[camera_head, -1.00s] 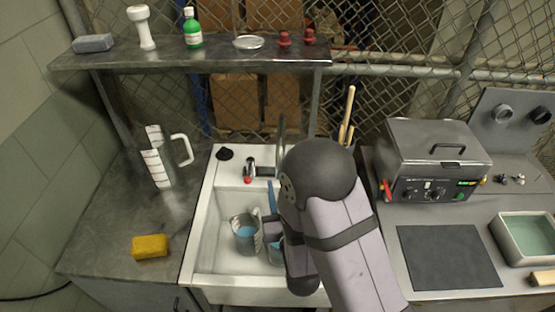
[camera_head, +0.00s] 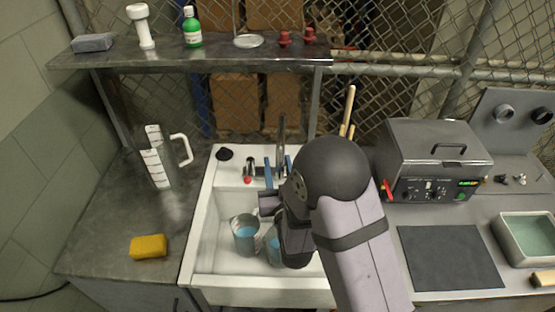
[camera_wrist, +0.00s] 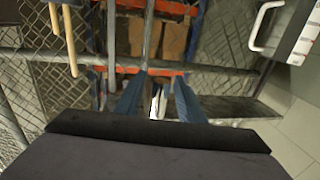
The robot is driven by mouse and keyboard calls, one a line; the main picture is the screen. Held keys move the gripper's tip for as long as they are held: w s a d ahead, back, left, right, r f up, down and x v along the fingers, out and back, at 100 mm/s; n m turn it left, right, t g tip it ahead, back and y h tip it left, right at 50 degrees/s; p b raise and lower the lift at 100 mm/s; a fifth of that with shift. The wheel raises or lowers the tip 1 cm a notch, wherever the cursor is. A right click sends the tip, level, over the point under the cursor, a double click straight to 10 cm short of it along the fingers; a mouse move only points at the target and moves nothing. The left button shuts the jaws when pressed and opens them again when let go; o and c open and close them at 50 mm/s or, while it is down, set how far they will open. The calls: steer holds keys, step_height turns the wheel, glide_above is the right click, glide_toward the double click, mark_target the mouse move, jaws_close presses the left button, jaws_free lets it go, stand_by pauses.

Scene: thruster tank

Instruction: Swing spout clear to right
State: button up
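The spout (camera_head: 282,132) is a thin grey upright tube at the back of the white sink (camera_head: 205,232). The tap base (camera_head: 250,172), with a red-tipped part, is to its left. My gripper (camera_head: 277,162) points at the spout, its two blue fingers apart. In the head view the spout shows between and just behind the fingertips. In the wrist view my gripper (camera_wrist: 157,92) is open, with a narrow pale piece between the fingers, perhaps part of the spout. I cannot tell whether either finger touches it. My arm hides the sink's right side.
A grey jug (camera_head: 244,241) with blue liquid stands in the sink, beside another partly hidden blue-filled vessel (camera_head: 274,243). Wooden handles (camera_head: 348,112) stand behind, right of the spout. The shelf (camera_head: 190,58) spans above; a boxy metal machine (camera_head: 432,165) is at right.

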steer(key=shift+w+a, duration=0.15)
steer(key=shift+w, duration=0.7)
jaws_close()
